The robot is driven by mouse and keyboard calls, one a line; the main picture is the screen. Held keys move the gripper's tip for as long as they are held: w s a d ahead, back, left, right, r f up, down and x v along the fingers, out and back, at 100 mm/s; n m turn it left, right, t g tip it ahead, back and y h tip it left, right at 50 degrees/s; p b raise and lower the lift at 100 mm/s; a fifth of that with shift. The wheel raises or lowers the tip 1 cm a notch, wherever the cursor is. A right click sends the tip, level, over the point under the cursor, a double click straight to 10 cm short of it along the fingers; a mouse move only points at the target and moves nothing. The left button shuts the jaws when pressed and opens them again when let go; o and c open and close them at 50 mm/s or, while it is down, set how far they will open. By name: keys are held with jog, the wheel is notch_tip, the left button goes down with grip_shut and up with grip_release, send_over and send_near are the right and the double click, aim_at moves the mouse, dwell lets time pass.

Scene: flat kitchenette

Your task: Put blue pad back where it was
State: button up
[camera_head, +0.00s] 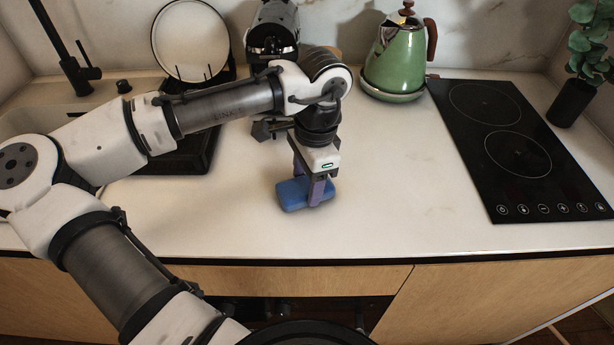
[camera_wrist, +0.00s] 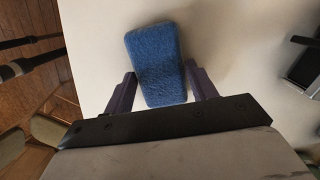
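The blue pad (camera_head: 291,195) lies on the white counter (camera_head: 400,215) near its front edge. My gripper (camera_head: 309,190) points down over it, with one finger on its near side and the other behind it. In the wrist view the blue pad (camera_wrist: 155,55) stands between the two fingers of my gripper (camera_wrist: 160,72). The fingers are spread about the pad's width, with thin gaps beside it. The far finger's lower end is hidden by the pad in the head view.
A green kettle (camera_head: 396,60) stands behind to the right, beside a black cooktop (camera_head: 505,150). A black coffee machine (camera_head: 273,30) and a dish rack (camera_head: 185,155) with a plate (camera_head: 190,40) stand at the back left. The counter right of the pad is clear.

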jog(key=o, duration=0.3)
jog(key=r, duration=0.4)
jog(key=d+r, duration=0.1)
jog(key=r, duration=0.7)
jog(key=shift+w+d+b, duration=0.15)
jog(key=shift+w+b, duration=0.1)
jog(key=shift+b, duration=0.1)
